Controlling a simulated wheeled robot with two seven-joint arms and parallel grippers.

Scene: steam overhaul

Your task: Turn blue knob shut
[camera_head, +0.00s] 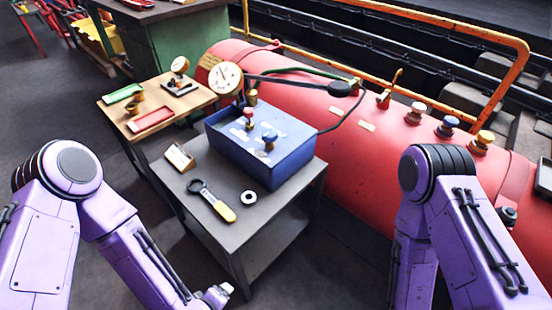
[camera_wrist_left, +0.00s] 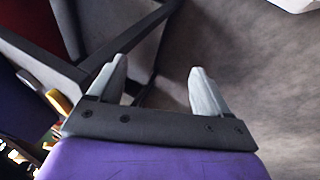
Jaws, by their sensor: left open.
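A blue knob (camera_head: 269,140) stands on top of the blue box (camera_head: 290,172), near its front side, with a red knob (camera_head: 248,117) behind it. Another blue knob (camera_head: 448,125) sits on the red tank (camera_head: 340,130) at the right, between two brass-coloured fittings. I cannot tell from the picture how far either blue knob is turned. My left gripper (camera_head: 217,296) is low at the front, below the grey table and apart from both knobs. In the left wrist view its two fingers (camera_wrist_left: 158,88) are spread with nothing between them. My right gripper is out of view.
A round gauge (camera_head: 225,78) stands behind the blue box. An orange rail (camera_head: 450,22) runs along the tank.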

